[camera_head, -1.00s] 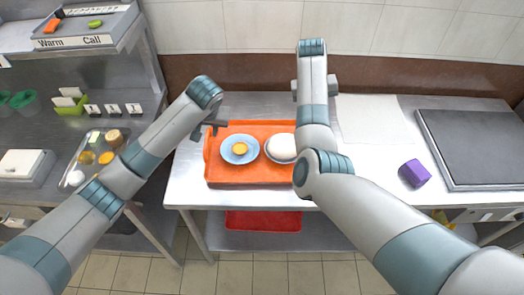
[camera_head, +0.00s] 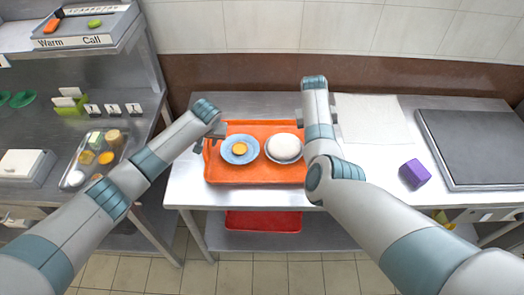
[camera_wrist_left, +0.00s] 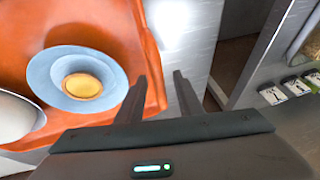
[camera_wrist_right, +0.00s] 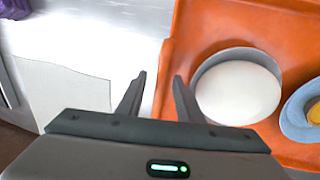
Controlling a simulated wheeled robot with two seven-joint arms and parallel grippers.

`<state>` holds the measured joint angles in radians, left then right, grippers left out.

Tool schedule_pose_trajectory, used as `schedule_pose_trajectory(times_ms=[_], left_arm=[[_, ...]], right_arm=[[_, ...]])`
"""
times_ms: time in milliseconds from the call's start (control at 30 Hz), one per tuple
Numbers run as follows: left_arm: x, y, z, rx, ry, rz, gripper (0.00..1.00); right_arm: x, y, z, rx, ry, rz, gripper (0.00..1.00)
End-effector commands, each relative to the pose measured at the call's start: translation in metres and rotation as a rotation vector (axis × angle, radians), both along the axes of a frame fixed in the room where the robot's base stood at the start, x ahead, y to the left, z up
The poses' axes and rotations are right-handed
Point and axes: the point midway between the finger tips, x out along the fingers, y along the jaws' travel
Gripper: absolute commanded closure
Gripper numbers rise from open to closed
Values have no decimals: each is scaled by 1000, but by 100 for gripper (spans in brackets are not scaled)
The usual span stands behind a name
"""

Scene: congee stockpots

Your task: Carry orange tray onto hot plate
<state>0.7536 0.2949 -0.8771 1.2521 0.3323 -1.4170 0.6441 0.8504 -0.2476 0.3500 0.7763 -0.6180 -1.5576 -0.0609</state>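The orange tray (camera_head: 240,174) lies flat on the steel table. It carries a blue bowl (camera_head: 229,151) with yellow contents and a bowl of white contents (camera_head: 284,147). My left gripper (camera_head: 211,137) is at the tray's left edge. In the left wrist view its open fingers (camera_wrist_left: 158,80) are on either side of the tray's rim. My right gripper is mostly hidden by its arm in the head view. In the right wrist view its open fingers (camera_wrist_right: 159,80) straddle the tray's opposite rim. The dark flat hot plate (camera_head: 475,148) is at the table's right end.
A purple block (camera_head: 414,173) sits between the tray and the hot plate, near the table front. A pale sheet (camera_head: 372,120) lies behind it. A red tray (camera_head: 263,221) is on the lower shelf. A side counter with a food tray (camera_head: 73,176) stands at left.

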Motion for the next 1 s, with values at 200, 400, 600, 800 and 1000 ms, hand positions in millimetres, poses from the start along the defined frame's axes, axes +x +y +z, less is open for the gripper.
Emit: schedule_pose_trajectory(times_ms=[200,400,600,800,1000], left_arm=[[0,0,0,0,0,0,69],[0,0,0,0,0,0,100],[0,0,0,0,0,0,100],[1,0,3,0,-2,0,100],[1,0,11,0,-2,0,100]], right_arm=[[0,0,0,0,0,0,69],[0,0,0,0,1,0,100],[0,0,0,0,1,0,100],[1,0,3,-1,-1,0,100],[1,0,12,-1,-1,0,100]])
